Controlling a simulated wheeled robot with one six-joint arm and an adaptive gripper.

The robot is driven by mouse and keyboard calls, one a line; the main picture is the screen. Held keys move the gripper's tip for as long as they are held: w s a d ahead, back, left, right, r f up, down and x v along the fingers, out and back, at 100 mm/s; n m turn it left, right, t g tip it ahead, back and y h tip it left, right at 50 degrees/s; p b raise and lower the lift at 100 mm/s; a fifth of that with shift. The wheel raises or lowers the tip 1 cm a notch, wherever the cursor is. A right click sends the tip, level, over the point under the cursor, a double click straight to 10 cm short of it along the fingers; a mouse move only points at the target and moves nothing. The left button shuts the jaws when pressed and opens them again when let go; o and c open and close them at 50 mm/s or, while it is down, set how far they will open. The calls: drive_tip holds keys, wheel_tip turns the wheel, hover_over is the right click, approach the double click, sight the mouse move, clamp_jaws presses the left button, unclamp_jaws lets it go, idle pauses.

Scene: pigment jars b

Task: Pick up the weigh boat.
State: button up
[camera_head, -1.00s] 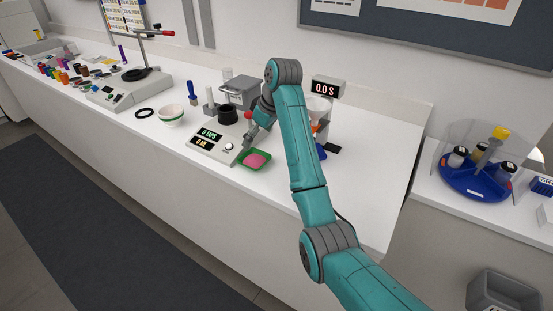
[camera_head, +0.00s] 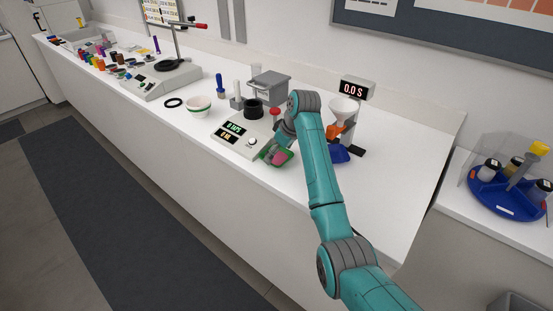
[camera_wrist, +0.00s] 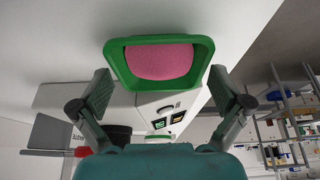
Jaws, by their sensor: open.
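The weigh boat (camera_head: 281,156) is a small green tray holding pink material. It lies on the white counter, just right of the front of the balance-like device. In the wrist view the weigh boat (camera_wrist: 116,68) is seen with its pink contents facing the camera. My gripper (camera_head: 270,151) is right at the boat in the head view and hides part of it. In the wrist view my gripper (camera_wrist: 160,85) is open, with one finger on each side of the boat's near part. I see gaps there and no clear contact.
The device with green readouts (camera_head: 237,134) stands close left of the boat. A blue scoop-like item (camera_head: 340,153) and a funnel stand (camera_head: 345,115) are to the right. A white bowl (camera_head: 198,106) is further left. The counter's right part is clear.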

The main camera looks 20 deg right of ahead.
drive_tip(key=shift+w+f, duration=0.1)
drive_tip(key=shift+f, duration=0.15)
drive_tip(key=c, duration=0.9)
drive_tip(key=shift+r, duration=0.15)
